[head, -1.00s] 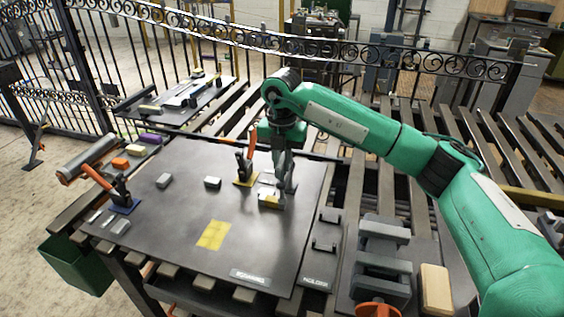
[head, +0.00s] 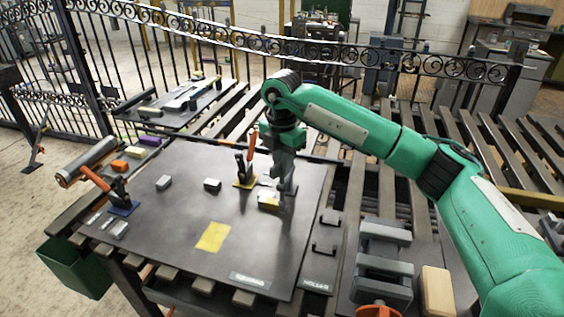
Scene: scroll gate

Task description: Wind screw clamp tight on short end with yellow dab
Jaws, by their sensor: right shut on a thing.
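The grey screw clamp (head: 384,258) stands at the right front of the bench, with its orange handwheel (head: 378,311) cut off by the bottom edge. A small grey piece with a yellow dab (head: 268,204) lies on the dark plate, right of the table's middle. My right gripper (head: 286,190) points down at this piece and is shut on it, well away from the clamp; its fingertips are partly hard to make out. My left gripper is not in view.
The dark plate (head: 165,235) has a yellow square (head: 213,237) and small grey blocks (head: 212,184). Toggle clamps with orange handles (head: 251,140) stand at the plate's back and left edge (head: 96,178). A wooden block (head: 436,290) sits right of the screw clamp.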

